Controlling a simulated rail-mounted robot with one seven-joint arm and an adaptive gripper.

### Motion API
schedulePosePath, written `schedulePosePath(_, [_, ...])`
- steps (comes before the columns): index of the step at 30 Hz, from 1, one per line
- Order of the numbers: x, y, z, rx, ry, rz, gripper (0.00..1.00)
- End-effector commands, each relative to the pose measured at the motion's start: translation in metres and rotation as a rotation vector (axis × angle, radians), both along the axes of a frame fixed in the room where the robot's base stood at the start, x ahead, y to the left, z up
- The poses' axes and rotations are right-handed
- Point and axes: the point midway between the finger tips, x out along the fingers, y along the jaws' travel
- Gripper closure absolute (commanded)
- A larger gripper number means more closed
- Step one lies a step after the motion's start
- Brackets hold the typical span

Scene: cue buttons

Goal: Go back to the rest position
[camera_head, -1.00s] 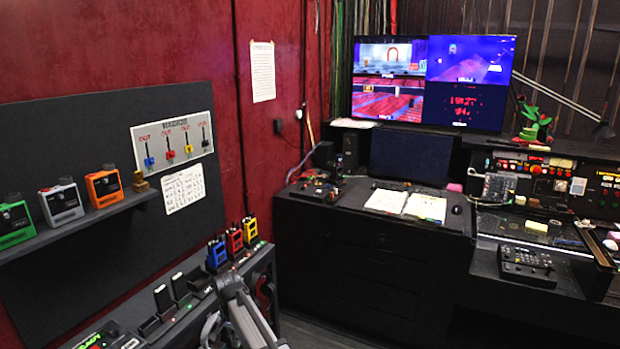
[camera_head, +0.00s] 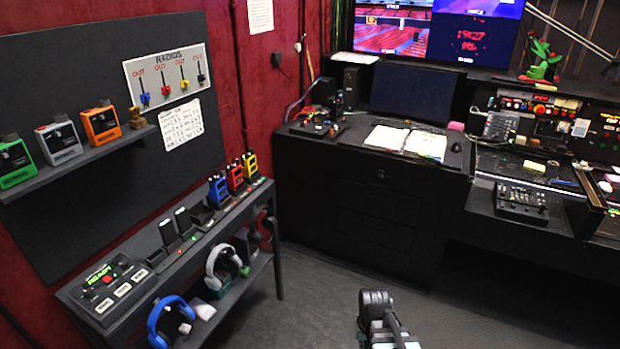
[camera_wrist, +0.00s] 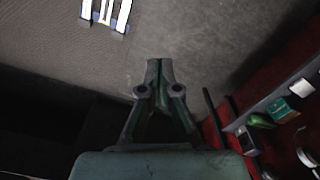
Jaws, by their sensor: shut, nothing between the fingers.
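My gripper (camera_wrist: 159,68) shows in the wrist view with its two fingers together and nothing between them. It is over bare grey floor (camera_wrist: 200,35), clear of any object. In the head view part of my arm shows at the bottom, right of the middle, over the open floor. It stands apart from the shelf unit and the desk. I cannot make out the fingertips in the head view.
A black shelf unit (camera_head: 140,254) with radios, headphones and a button box (camera_head: 105,284) marked READY stands at left. A dark cabinet desk (camera_head: 345,205) with an open book (camera_head: 405,139) stands behind. Floor between them is clear.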

Motion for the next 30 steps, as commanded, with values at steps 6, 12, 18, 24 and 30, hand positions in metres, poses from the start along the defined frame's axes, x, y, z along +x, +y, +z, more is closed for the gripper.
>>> schedulePosePath(6, [-0.055,-0.008,-0.053,0.001,0.107,0.011,1.00])
schedulePosePath(12, [-0.117,-0.008,-0.109,0.001,0.242,0.009,1.00])
schedulePosePath(18, [-0.189,-0.007,-0.158,0.001,0.384,0.009,1.00])
schedulePosePath(24, [-0.257,-0.007,-0.191,0.003,0.510,0.008,1.00])
schedulePosePath(30, [-0.297,-0.007,-0.206,0.002,0.581,0.008,1.00])
